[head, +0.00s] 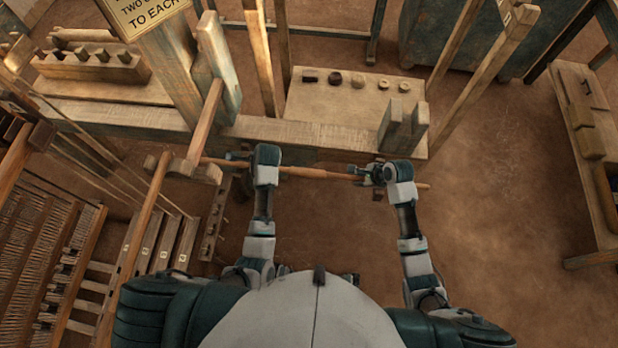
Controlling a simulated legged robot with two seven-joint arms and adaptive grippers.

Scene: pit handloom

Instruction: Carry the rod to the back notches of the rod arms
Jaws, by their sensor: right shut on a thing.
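A long brown wooden rod (318,173) lies almost level across the head view, in front of the loom's beam. My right gripper (370,175) is shut on the rod near its right end, which sticks out past the gripper. My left gripper (240,160) is at the rod's left part; its fingers are small and dark, and I cannot tell whether they are shut. A wooden arm with a notched end (190,170) is at the rod's left end; I cannot tell whether they touch. A pair of short wooden uprights (404,128) with a gap stands beyond my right gripper.
A thick wooden beam (300,133) runs behind the rod. A board (345,103) with several small pieces lies beyond it. The loom's threads and frame (45,235) fill the left. A bench (590,150) stands at the right. The floor (490,240) between is clear.

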